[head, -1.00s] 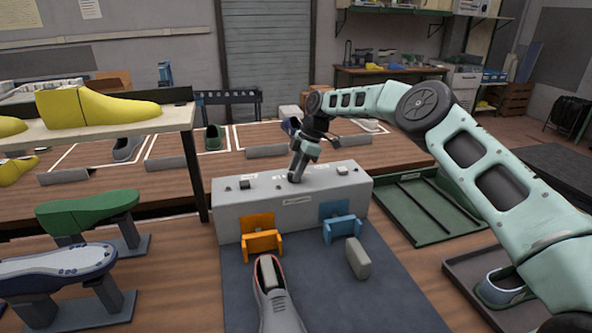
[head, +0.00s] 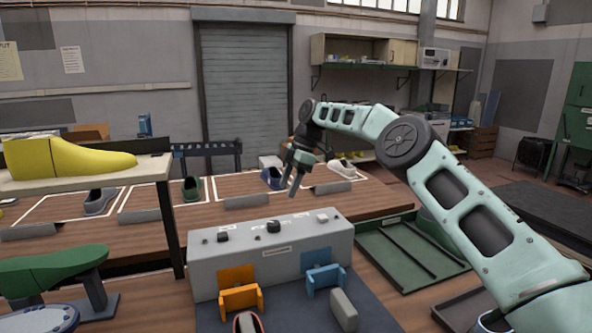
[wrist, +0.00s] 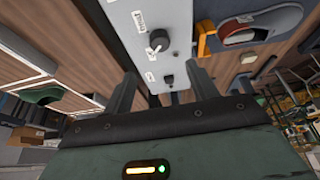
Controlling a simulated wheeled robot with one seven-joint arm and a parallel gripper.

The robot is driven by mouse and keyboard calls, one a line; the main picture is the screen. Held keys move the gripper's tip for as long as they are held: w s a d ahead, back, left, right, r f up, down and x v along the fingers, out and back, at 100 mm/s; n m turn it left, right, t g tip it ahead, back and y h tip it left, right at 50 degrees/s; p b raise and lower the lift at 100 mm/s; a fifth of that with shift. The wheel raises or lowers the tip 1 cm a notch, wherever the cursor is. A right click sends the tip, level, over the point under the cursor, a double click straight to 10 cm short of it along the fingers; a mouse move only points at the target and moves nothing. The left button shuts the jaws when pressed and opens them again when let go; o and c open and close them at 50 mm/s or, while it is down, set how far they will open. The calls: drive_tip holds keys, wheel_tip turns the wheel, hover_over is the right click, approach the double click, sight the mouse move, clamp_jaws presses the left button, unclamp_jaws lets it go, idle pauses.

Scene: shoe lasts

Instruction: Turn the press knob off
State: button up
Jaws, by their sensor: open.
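In the wrist view my gripper (wrist: 162,78) is open and empty. A black knob with a pale pointer mark (wrist: 158,40) and a smaller dark button (wrist: 168,79) show there.
An orange bracket (head: 240,297) and a blue bracket (head: 324,279) stand before the box, with a grey block (head: 343,310). A green tray (head: 410,255) lies right. A shelf with a yellow last (head: 70,160) stands left. Several shoes are on the bench behind.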

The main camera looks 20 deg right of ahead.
drive_tip(key=p+v, duration=0.1)
drive_tip(key=v, duration=0.4)
drive_tip(key=shift+d+r+p, duration=0.15)
drive_tip(key=shift+r+p, duration=0.15)
drive_tip(key=shift+r, duration=0.1)
drive_tip(key=s+a+r, duration=0.2)
drive_tip(key=s+a, duration=0.2)
drive_tip(key=a, duration=0.4)
drive_tip(key=s+a+r, duration=0.2)
drive_tip(key=s+a, duration=0.2)
drive_tip(key=a, duration=0.4)
drive_tip(key=s+a+m+h, duration=0.2)
drive_tip(key=s+a, duration=0.5)
drive_tip(key=s, duration=0.5)
drive_tip(key=s+f+m+h, duration=0.1)
drive_tip(key=s+f+m, duration=0.1)
drive_tip(key=s, duration=0.6)
drive_tip(key=s+f+m, duration=0.2)
drive_tip(key=s+f, duration=0.1)
drive_tip(key=s, duration=0.6)
drive_tip(key=s+d+f+m, duration=0.2)
drive_tip(key=s+d+f, duration=0.1)
drive_tip(key=s, duration=0.4)
drive_tip(key=s+d+f+m+b, duration=0.1)
drive_tip(key=s+d+f+m, duration=0.1)
drive_tip(key=s+d, duration=0.4)
drive_tip(key=shift+s+d+f+h, duration=0.15)
drive_tip(key=shift+s+f+h, duration=0.4)
drive_tip(key=shift+s, duration=0.65)
drive_tip(key=shift+f, duration=0.1)
